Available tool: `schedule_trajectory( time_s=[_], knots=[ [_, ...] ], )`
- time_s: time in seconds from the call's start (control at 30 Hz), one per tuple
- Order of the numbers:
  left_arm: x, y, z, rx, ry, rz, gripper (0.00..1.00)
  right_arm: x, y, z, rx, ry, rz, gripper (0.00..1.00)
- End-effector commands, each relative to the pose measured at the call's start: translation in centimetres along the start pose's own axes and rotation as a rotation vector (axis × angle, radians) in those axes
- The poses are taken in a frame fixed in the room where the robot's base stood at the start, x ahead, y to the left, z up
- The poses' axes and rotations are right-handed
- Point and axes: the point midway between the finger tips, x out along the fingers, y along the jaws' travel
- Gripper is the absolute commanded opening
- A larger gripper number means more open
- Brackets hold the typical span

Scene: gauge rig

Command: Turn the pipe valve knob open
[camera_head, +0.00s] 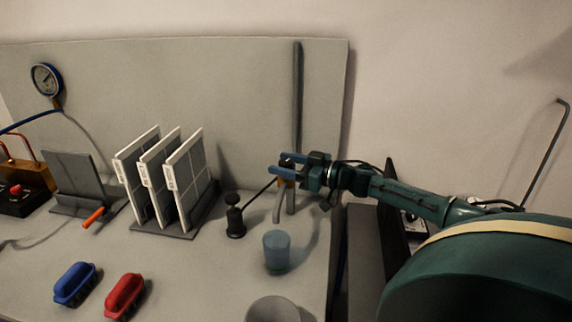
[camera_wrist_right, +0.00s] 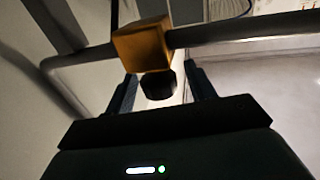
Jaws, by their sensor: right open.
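A grey pipe (camera_head: 297,95) runs up the panel at the right end of the bench, with a bent spout (camera_head: 278,206) low down. In the right wrist view, the valve is an orange-brass block (camera_wrist_right: 143,44) on the pipe (camera_wrist_right: 240,29), with a dark knob (camera_wrist_right: 158,84) on the side facing me. My right gripper (camera_head: 274,164) is open at the valve, its blue fingers pointing left. In the wrist view the knob lies between the two fingers, with gaps visible on both sides. In the head view the fingers largely hide the knob. My left gripper is not in view.
A blue cup (camera_head: 277,254) stands below the spout, and a grey cup (camera_head: 272,309) is nearer. A black hand tool (camera_head: 235,218) stands left of the spout. A rack of white panels (camera_head: 183,180), a blue brush (camera_head: 75,284) and a red brush (camera_head: 125,296) are further left.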

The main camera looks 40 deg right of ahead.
Motion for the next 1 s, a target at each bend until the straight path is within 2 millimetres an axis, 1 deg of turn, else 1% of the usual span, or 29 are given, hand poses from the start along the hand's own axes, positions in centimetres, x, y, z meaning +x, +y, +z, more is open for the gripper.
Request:
schedule_trajectory(
  time_s=[0.2,0.23,0.73,0.87,1.0],
  knots=[
    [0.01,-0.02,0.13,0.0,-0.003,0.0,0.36,0.01,0.01,0.03,0.0,0.0,0.001,0.55],
    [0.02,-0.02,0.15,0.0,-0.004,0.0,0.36,0.0,0.01,0.03,0.0,0.0,0.001,0.53],
    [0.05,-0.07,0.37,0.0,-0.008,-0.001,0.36,-0.01,0.0,0.02,0.0,0.0,0.0,0.12],
    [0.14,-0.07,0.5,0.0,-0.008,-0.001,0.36,0.02,0.02,0.07,-0.001,0.0,-0.008,0.11],
    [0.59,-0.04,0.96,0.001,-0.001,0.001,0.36,0.16,0.14,0.16,-0.006,0.004,-0.07,0.11]
  ],
)
